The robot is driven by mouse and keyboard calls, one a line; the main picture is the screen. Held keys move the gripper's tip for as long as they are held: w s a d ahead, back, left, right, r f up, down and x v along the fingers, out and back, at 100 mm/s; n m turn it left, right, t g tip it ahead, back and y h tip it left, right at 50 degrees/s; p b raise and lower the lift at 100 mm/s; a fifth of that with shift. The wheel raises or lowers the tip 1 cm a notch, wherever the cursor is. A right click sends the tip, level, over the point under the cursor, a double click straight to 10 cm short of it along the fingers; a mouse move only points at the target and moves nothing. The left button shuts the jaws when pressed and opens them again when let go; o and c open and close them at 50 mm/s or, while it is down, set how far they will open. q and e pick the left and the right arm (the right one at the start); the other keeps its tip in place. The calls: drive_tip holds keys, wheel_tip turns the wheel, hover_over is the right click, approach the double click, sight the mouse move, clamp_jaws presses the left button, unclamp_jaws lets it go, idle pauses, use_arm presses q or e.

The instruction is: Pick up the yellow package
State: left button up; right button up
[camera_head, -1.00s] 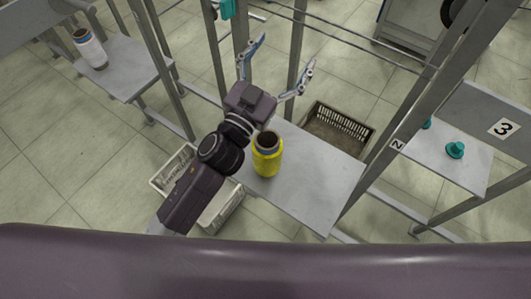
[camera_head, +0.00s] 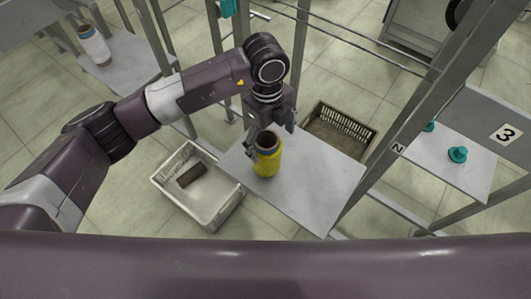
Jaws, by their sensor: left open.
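The yellow package (camera_head: 267,162) is a yellow bobbin with a dark hollow top and a pale blue band near its rim. It stands upright on the grey shelf (camera_head: 315,185). My left arm comes in from the left and bends down over the shelf. My left gripper (camera_head: 268,141) points down at the top of the yellow package, with a finger on its left side; the far finger is partly hidden. It is open, and I cannot tell whether it touches the package. My right gripper is not in view.
A white crate (camera_head: 232,210) with a brown block inside stands on the floor left of the shelf. A brown crate (camera_head: 365,131) is behind it. A white bobbin (camera_head: 93,45) stands on the left shelf. Teal pieces (camera_head: 457,154) lie on the right shelf. Metal posts flank the shelf.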

sight(268, 144)
use_arm(q)
drive_tip(key=shift+w+a+y, duration=0.4)
drive_tip(key=shift+a, duration=0.4)
drive_tip(key=shift+a+f, duration=0.15)
drive_tip(key=shift+f, duration=0.15)
drive_tip(key=f, duration=0.2)
drive_tip(key=f+p, duration=0.1)
drive_tip(key=f, duration=0.4)
drive_tip(key=shift+d+p, duration=0.35)
drive_tip(key=shift+c, duration=0.4)
